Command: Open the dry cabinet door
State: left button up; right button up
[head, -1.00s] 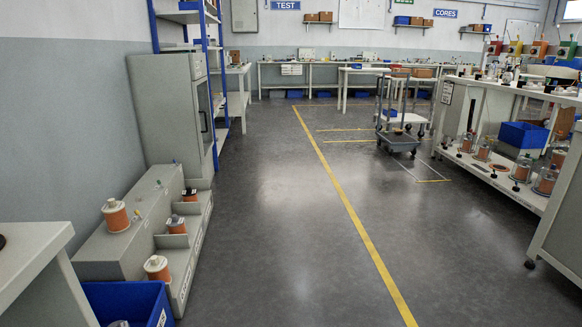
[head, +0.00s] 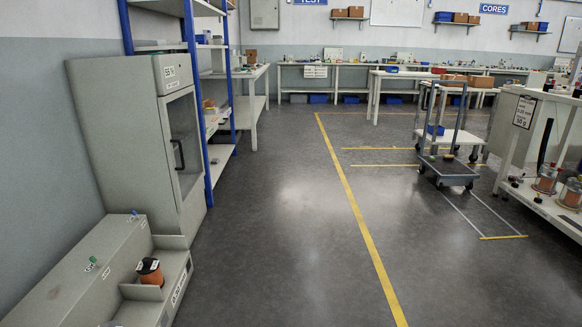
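The dry cabinet (head: 125,135) stands against the left wall, a tall grey box with a label on its upper front. Its door (head: 183,140) faces right toward the aisle, has a dark window and looks closed. A dark curved handle (head: 178,154) sits on the door's near side. Neither of my grippers shows in the head view.
A low stepped grey rack (head: 95,270) with an orange spool (head: 150,271) stands in front of the cabinet. A blue-framed shelf (head: 190,90) stands just behind it. A trolley (head: 446,170) is at the right. The floor (head: 275,230) before the door is clear.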

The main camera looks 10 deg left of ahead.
aim_at(181, 202)
jog(key=i+l+u, duration=0.15)
jog(key=i+u, duration=0.25)
jog(key=i, duration=0.15)
jog(key=i+l+u, duration=0.8)
jog(key=i, duration=0.2)
jog(key=i+l, duration=0.1)
jog(key=i, duration=1)
jog(key=j+u, duration=0.05)
